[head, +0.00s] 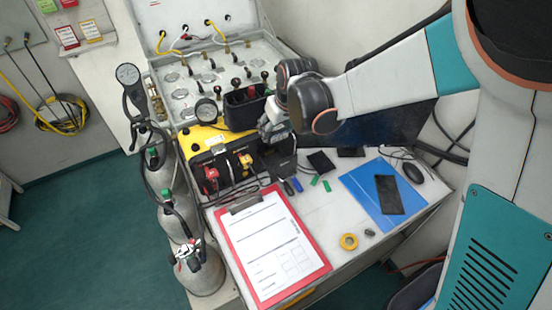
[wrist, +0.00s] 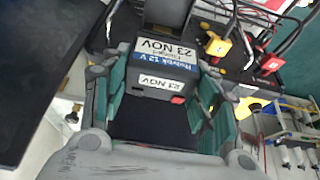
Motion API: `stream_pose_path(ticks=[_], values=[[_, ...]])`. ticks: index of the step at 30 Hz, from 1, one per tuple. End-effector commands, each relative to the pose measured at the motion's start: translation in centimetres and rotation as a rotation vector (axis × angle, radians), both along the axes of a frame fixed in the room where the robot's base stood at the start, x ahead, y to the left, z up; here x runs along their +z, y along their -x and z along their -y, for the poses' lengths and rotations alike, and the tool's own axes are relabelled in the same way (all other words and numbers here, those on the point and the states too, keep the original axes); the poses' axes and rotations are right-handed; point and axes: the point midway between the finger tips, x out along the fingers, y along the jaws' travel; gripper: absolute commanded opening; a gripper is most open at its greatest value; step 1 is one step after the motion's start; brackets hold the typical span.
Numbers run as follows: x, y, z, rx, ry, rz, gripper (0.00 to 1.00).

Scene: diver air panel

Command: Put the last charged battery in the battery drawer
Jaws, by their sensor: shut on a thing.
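My gripper (head: 274,132) is low over the back of the bench, beside the yellow panel unit. In the wrist view my gripper (wrist: 162,100) is shut on a dark grey battery (wrist: 155,82), with a green-lined finger on each side. The battery has a blue and white label reading 12 V, charged, 23 NOV, and a red patch at one corner. In the head view a dark block, probably this battery (head: 281,156), shows just below the gripper. I cannot clearly make out the battery drawer.
A black unit with red and yellow plugs (head: 226,168) stands left of the gripper. In front lie a red clipboard (head: 268,247), a blue folder (head: 365,205), a black mouse (head: 412,173) and a yellow tape roll (head: 348,242). Gas cylinders (head: 202,269) stand at the left, beside hoses.

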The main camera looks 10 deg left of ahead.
Motion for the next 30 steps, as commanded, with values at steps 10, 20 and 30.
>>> stream_pose_path(ticks=[10, 20, 30], values=[[-6.2, 0.0, 0.0, 0.0, -0.001, 0.001, 0.18], [-9.3, 0.0, 0.0, 0.0, 0.0, 0.0, 0.18], [-10.6, 0.0, 0.0, 0.0, -0.001, 0.001, 0.18]])
